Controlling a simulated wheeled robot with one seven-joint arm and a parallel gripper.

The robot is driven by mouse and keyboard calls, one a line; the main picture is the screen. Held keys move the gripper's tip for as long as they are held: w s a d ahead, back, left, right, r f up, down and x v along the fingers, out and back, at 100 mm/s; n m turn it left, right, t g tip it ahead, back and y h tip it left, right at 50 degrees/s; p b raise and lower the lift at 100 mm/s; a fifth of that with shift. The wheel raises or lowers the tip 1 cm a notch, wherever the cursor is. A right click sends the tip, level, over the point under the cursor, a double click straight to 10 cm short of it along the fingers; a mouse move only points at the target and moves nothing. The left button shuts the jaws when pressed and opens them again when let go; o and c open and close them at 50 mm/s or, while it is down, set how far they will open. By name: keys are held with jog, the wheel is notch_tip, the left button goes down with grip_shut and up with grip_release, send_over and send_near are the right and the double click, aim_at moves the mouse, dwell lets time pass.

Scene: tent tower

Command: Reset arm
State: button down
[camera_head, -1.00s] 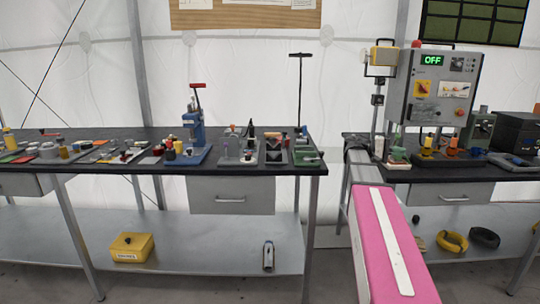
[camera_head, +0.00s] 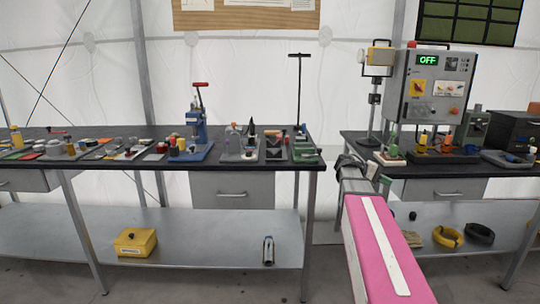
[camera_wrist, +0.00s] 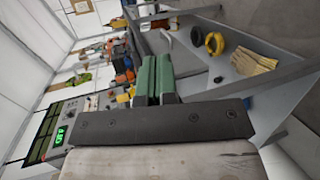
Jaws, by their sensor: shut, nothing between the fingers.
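My gripper (camera_wrist: 154,65) shows in the wrist view with its two green fingers side by side and closed, nothing held between them. In the head view my pink arm with a white stripe reaches up from the bottom right. Its grey wrist end (camera_head: 356,176) is in front of the gap between the two benches, beside the right bench's front edge. The fingers are small there and partly hidden. No object is seen touching the gripper.
The left bench (camera_head: 110,160) carries a blue press (camera_head: 197,138) and several small tools. The right bench (camera_head: 440,171) carries a grey control box (camera_head: 437,85) reading OFF. A yellow box (camera_head: 135,242) sits on the left lower shelf. Yellow and black rings (camera_head: 447,236) lie on the right one.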

jog(key=s+a+f+n+t+y, duration=0.1)
jog(key=s+a+f+y, duration=0.25)
jog(key=a+f, duration=0.45)
jog(key=s+a+f+n+t+y, duration=0.1)
jog(key=s+a+f+t+y, duration=0.25)
jog(key=f, duration=0.85)
jog(key=s+a+f+y, duration=0.3)
jog(key=a+f, duration=0.1)
jog(key=a, duration=0.3)
jog(key=s+a+f+m+g+y, duration=0.1)
jog(key=s+a+f+y, duration=0.2)
jog(key=a, duration=0.5)
notch_tip(320, 180, down, 2)
jog(key=shift+s+f+y, duration=0.1)
jog(key=shift+s+y, duration=0.05)
jog(key=shift+y, duration=0.45)
jog(key=shift+d, duration=0.1)
